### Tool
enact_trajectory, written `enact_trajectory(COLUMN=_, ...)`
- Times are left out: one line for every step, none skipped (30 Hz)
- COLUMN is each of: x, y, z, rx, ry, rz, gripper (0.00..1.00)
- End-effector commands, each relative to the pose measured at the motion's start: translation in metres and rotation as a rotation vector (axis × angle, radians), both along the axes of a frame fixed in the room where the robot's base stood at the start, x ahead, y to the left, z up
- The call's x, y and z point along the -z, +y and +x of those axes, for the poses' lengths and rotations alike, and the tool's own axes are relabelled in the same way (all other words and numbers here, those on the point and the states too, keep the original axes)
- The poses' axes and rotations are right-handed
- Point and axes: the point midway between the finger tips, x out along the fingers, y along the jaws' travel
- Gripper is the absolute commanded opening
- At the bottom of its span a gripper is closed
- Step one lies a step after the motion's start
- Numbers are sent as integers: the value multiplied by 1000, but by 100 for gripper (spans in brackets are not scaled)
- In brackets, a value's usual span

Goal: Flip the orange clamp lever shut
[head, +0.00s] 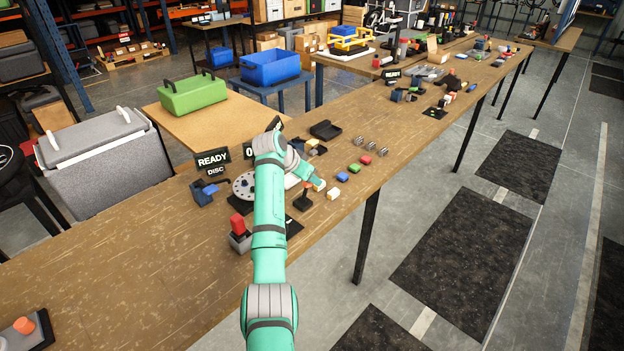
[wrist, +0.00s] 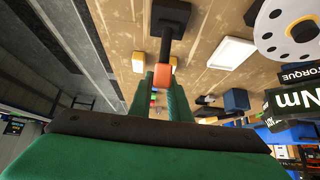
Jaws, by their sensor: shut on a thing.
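The clamp lever is a dark stem with an orange tip (wrist: 161,77), rising from a black base (wrist: 171,13) in the wrist view. My gripper (wrist: 161,84) has its two green fingers on either side of the orange tip and is shut on it. In the head view my gripper (head: 318,184) is low over the bench, beside a small black base with a stem (head: 303,202). The orange tip is not clear there, and the lever's exact angle is hard to tell.
The long wooden bench (head: 120,262) holds a white disc with holes (head: 244,185), a red-topped grey block (head: 240,240), a white block (head: 332,193), and small blue (head: 342,177), green (head: 355,168) and red (head: 366,160) blocks. A READY sign (head: 213,158) stands behind. The bench's front left is mostly clear.

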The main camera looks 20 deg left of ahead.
Motion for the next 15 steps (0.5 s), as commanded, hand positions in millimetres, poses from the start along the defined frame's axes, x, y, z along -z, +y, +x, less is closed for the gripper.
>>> enact_trajectory(x=10, y=-1, z=-3, rx=2, ry=17, rz=-4, gripper=0)
enact_trajectory(x=10, y=-1, z=-3, rx=2, ry=17, rz=-4, gripper=0)
enact_trajectory(x=10, y=-1, z=-3, rx=1, ry=18, rz=-4, gripper=0)
enact_trajectory(x=10, y=-1, z=-3, rx=1, ry=18, rz=-4, gripper=0)
enact_trajectory(x=10, y=-1, z=-3, rx=1, ry=18, rz=-4, gripper=0)
enact_trajectory(x=10, y=-1, z=-3, rx=1, ry=18, rz=-4, gripper=0)
enact_trajectory(x=10, y=-1, z=-3, rx=1, ry=19, rz=-3, gripper=0)
enact_trajectory(x=10, y=-1, z=-3, rx=1, ry=19, rz=-3, gripper=19)
enact_trajectory(x=10, y=-1, z=-3, rx=1, ry=18, rz=-4, gripper=29)
enact_trajectory(x=9, y=-1, z=-3, rx=1, ry=17, rz=-3, gripper=36)
enact_trajectory(x=9, y=-1, z=-3, rx=0, ry=15, rz=-3, gripper=36)
enact_trajectory(x=8, y=-1, z=-3, rx=1, ry=14, rz=-2, gripper=36)
enact_trajectory(x=7, y=-1, z=-2, rx=1, ry=13, rz=-2, gripper=36)
enact_trajectory(x=6, y=-1, z=-2, rx=1, ry=12, rz=-3, gripper=36)
enact_trajectory(x=6, y=0, z=-2, rx=1, ry=11, rz=-2, gripper=36)
